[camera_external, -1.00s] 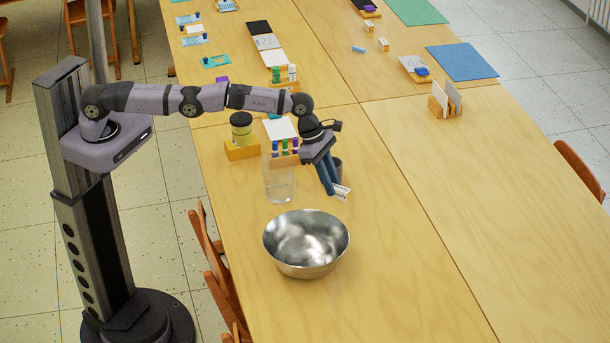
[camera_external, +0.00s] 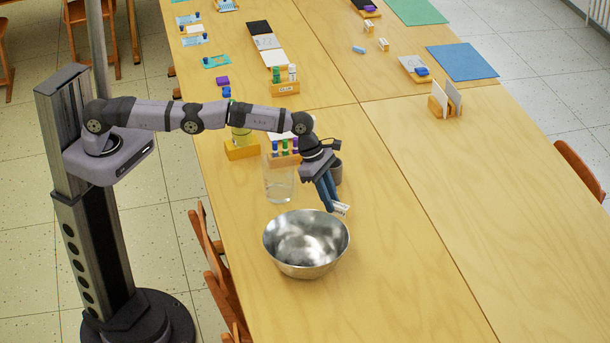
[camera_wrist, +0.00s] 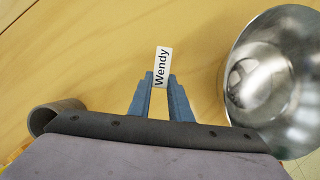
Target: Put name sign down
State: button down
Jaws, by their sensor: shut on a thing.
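The name sign (camera_wrist: 162,66) is a small white card reading "Wendy", seen in the wrist view between my blue fingertips. In the external view the sign (camera_external: 341,208) shows as a small white piece at the finger ends. My gripper (camera_external: 333,207) is shut on it, just behind and right of the metal bowl's rim. In the wrist view my gripper (camera_wrist: 161,82) points at the wooden table. I cannot tell whether the sign touches the table.
A shiny metal bowl (camera_external: 307,244) stands close by; it also shows at the right of the wrist view (camera_wrist: 275,75). A clear glass (camera_external: 279,186), a grey cup (camera_external: 337,172) and a marker holder (camera_external: 284,159) stand behind. The table (camera_external: 420,240) is clear to the right.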

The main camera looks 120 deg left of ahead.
jog(key=shift+f+b, duration=1.9)
jog(key=shift+f, duration=0.05)
jog(key=c, duration=1.6)
grip_release()
jog(key=shift+f, duration=0.1)
jog(key=shift+s+a+r+p, duration=0.15)
jog(key=shift+r+p, duration=0.45)
jog(key=shift+r, duration=0.35)
jog(key=shift+p+v, duration=0.55)
jog(key=shift+v, duration=0.3)
jog(key=shift+b+v, duration=0.8)
jog(key=shift+v, duration=3.55)
jog(key=shift+s, duration=0.1)
